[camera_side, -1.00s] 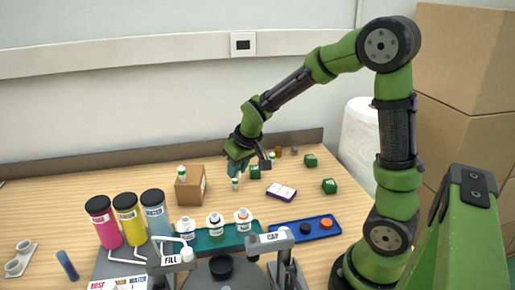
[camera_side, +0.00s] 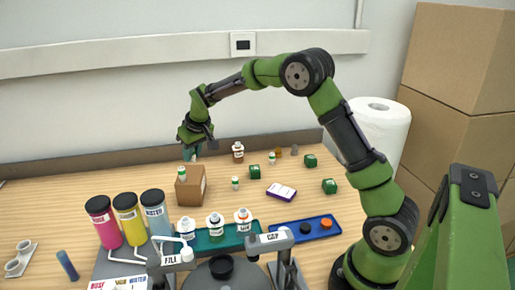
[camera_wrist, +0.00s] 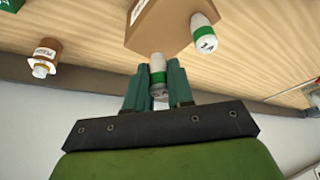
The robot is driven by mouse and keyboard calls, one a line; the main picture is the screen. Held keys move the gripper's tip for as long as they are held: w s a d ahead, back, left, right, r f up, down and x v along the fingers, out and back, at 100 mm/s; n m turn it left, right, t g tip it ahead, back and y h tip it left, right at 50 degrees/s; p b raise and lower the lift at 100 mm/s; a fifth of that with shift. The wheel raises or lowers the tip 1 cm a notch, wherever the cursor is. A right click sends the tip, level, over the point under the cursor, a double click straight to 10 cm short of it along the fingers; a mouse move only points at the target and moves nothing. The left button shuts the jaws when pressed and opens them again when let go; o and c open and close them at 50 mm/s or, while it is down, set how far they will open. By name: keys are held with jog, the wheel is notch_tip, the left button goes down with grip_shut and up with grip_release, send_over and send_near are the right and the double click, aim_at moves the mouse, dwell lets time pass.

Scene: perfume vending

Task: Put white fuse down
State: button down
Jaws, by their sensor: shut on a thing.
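My gripper (camera_side: 190,155) hangs just behind and above the cardboard box (camera_side: 190,190) in the side view. In the wrist view my gripper (camera_wrist: 157,82) has its two green fingers shut on a small white cylinder with a green band (camera_wrist: 157,66), which looks like the white fuse. Its end overlaps the box (camera_wrist: 165,22) in that view; I cannot tell whether they touch. A similar white and green cylinder (camera_wrist: 204,35) is at the box, and it also shows on top of the box in the side view (camera_side: 182,173). The held one is mostly hidden in the side view.
A brown bottle (camera_side: 238,153) stands right of my gripper. Coloured canisters (camera_side: 129,217) stand in front. The wall (camera_side: 120,110) is close behind.

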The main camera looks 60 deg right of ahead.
aim_at(192, 161)
jog(key=shift+w, duration=0.25)
jog(key=shift+w+f, duration=0.15)
jog(key=shift+f, duration=1.6)
jog(key=c, duration=1)
grip_release()
jog(key=shift+f, duration=0.15)
